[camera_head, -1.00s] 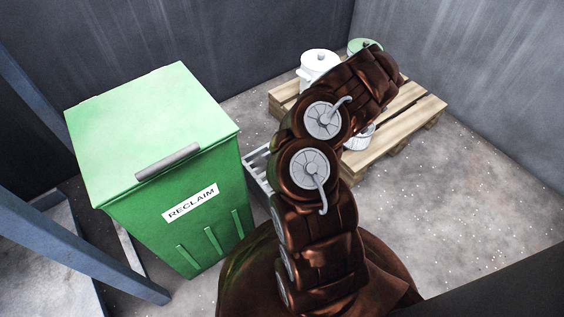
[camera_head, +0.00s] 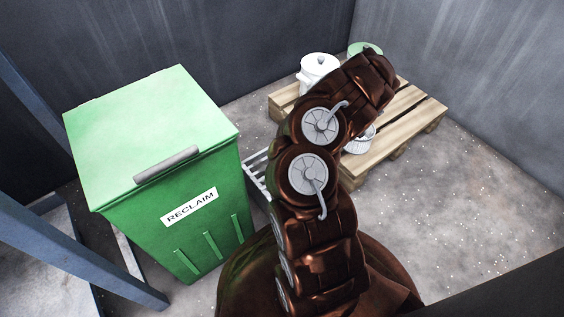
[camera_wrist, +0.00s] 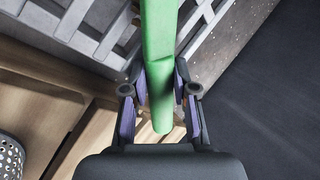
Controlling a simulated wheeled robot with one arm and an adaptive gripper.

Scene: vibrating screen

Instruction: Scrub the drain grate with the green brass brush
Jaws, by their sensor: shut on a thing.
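In the wrist view my gripper (camera_wrist: 160,95) is shut on the green handle of the brush (camera_wrist: 159,45). The handle runs up out of the top of the picture, so the brush's bristles are out of sight. The light grey drain grate (camera_wrist: 80,22) lies beyond the gripper at the top left of the wrist view, with its bars and slots showing. I cannot tell whether the brush touches it. In the head view part of the grate (camera_head: 257,172) shows between the green bin and my arm. My arm hides the gripper and brush there.
A green bin labelled RECLAIM (camera_head: 150,135) stands left of my arm. A wooden pallet (camera_head: 415,115) behind my arm bears a white lidded pot (camera_head: 318,70), a green-lidded container (camera_head: 362,48) and a perforated basket (camera_head: 362,140). Bare floor (camera_head: 460,190) lies to the right.

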